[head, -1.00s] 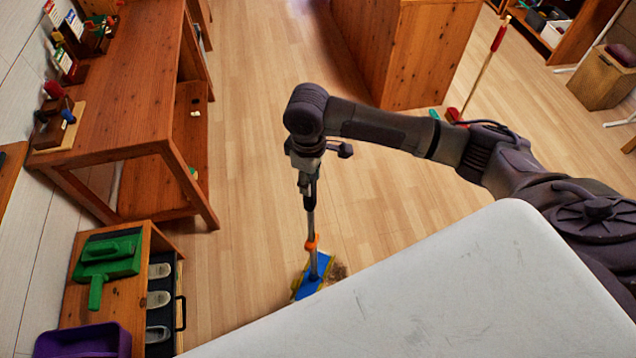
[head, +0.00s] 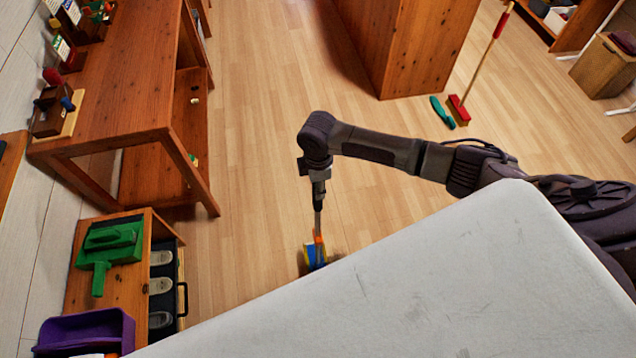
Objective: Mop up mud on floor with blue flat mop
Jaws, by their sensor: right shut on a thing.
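The blue flat mop (head: 317,254) stands on the wooden floor in the middle of the head view, its handle near upright. Its head is blue with a yellow edge, and part of it is hidden behind my white body panel. My right gripper (head: 319,187) is shut on the top of the mop's handle. A dark brown patch of mud (head: 303,264) shows on the floor beside the mop head, mostly hidden by the mop and the panel. My left gripper is not in view.
A wooden workbench (head: 110,70) stands at the left, with a low shelf (head: 135,290) in front holding a green tool (head: 110,248) and purple bin (head: 85,330). A wooden cabinet (head: 425,45) stands at the back. A red broom (head: 459,110) and teal brush (head: 441,108) are behind my arm.

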